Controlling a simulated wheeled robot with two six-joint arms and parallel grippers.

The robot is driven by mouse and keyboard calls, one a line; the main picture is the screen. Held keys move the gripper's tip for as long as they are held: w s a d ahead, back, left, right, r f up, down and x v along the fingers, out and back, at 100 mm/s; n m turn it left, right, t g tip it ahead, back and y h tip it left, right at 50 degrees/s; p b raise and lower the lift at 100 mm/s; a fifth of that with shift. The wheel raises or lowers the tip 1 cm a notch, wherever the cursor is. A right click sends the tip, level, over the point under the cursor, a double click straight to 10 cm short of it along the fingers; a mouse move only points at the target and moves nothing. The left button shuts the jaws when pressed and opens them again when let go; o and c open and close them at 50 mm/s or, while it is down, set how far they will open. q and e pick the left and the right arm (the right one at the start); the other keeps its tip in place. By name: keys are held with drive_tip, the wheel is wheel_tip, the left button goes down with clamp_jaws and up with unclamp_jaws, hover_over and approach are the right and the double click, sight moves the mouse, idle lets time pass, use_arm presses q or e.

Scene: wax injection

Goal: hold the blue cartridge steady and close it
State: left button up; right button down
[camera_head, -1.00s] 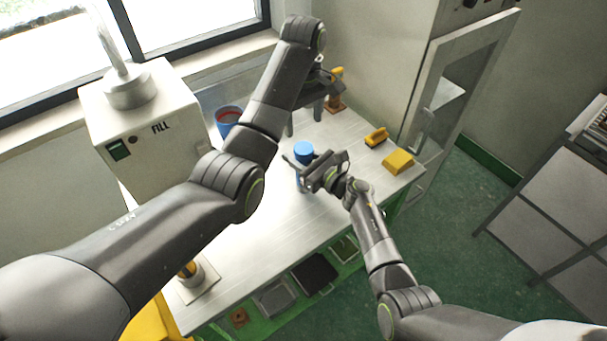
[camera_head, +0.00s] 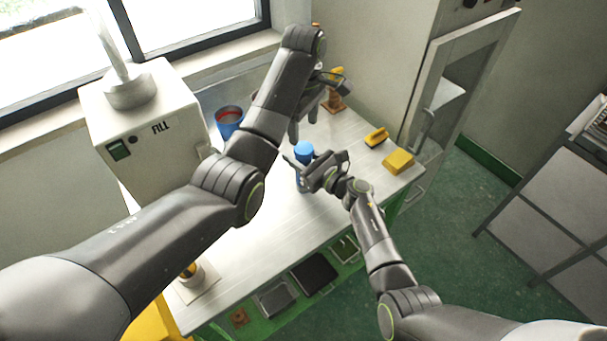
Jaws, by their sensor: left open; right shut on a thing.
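The blue cartridge (camera_head: 303,148) stands upright on the metal bench, its round blue top showing above my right gripper. My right gripper (camera_head: 299,168) is shut around its body, which is partly hidden behind the fingers. My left gripper (camera_head: 303,124) is open and empty, its fingers pointing down behind and above the cartridge, apart from it. Whether the blue top is a cap fully seated cannot be told from here.
A blue pot with red inside (camera_head: 229,121) stands behind my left arm. A white FILL machine (camera_head: 150,130) is at left. A yellow block (camera_head: 398,161) and a yellow-handled brush (camera_head: 376,137) lie right. An orange-brown item (camera_head: 335,102) stands at the back.

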sight(304, 147)
use_arm(q)
drive_tip(key=shift+f, duration=3.2)
drive_tip(key=shift+c, duration=0.3)
drive_tip(key=c, duration=0.9)
drive_tip(key=m, duration=1.3)
drive_tip(key=o, duration=1.1)
drive_tip(key=shift+c, duration=0.2)
